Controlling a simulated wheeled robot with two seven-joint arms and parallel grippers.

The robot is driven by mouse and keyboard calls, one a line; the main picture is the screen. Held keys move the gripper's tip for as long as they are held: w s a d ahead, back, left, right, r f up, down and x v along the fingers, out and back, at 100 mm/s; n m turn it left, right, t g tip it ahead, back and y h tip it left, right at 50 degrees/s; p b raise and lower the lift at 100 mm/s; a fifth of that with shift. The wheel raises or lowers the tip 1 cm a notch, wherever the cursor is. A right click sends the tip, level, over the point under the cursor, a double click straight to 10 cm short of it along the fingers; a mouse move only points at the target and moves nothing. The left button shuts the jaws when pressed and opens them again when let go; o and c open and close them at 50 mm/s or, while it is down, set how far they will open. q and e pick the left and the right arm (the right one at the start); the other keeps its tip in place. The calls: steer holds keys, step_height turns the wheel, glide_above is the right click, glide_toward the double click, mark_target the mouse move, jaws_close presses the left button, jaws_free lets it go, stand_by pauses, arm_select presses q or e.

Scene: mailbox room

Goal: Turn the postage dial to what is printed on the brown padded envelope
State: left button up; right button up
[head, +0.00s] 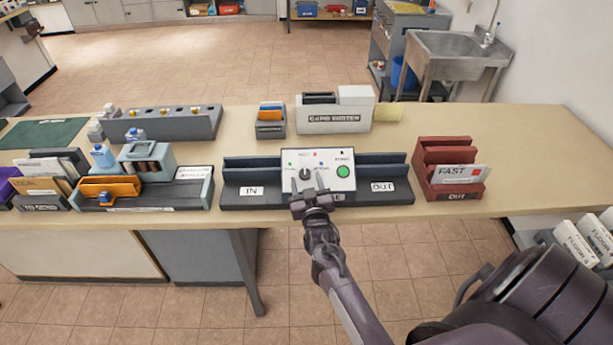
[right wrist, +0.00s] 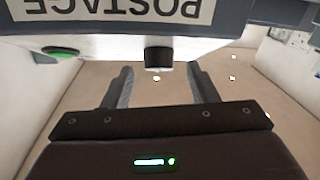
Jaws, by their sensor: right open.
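The postage box (head: 319,178) stands in the middle of the bench, with a round dial (head: 305,174) at its left and a green button (head: 344,171) at its right. My right gripper (head: 308,194) is at the box front, just below the dial. In the right wrist view the open fingers (right wrist: 158,80) stand to either side of the black dial knob (right wrist: 158,58), with gaps on both sides. The dial marks are too small to read. A tan-brown envelope (head: 45,185) stands in a rack at the left; its print is unreadable. My left gripper is not in view.
Grey IN and OUT slots (head: 252,191) flank the box. A red rack (head: 450,172) marked FAST and OUT stands at the right. The bench top (head: 520,150) at the far right is clear.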

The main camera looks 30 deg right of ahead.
steer(key=shift+w+d, duration=0.25)
steer(key=shift+w, duration=0.4)
steer(key=c, duration=1)
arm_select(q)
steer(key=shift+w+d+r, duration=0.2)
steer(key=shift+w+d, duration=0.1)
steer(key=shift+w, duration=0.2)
arm_select(e)
steer(key=shift+o, duration=0.2)
steer(key=shift+d, duration=0.1)
